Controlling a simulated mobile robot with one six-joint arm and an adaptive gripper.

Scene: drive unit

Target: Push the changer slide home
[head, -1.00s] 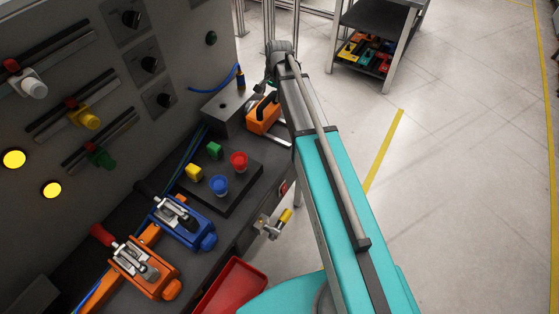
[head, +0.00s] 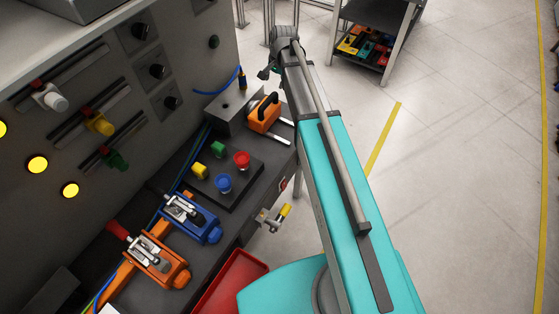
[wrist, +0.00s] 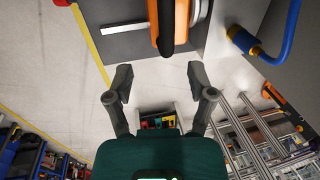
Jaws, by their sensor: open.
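The changer slide appears to be the orange block (head: 264,118) with a black handle on top. It sits beside the grey block (head: 232,108) at the bench's far end, with pale metal rails (head: 281,133) extending to its right. In the wrist view the orange block (wrist: 158,18) and its dark handle show at the top, beside a pale rail (wrist: 124,26). My gripper (wrist: 160,80) is open and empty, its fingers apart below the block in that picture and not touching it.
A blue cable (head: 226,84) with a plug (wrist: 241,40) is beside the grey block. Coloured buttons (head: 224,182), blue and orange clamps (head: 190,218), a red tray (head: 232,282) and a valve with a yellow handle (head: 283,212) lie nearer. Open floor is at right.

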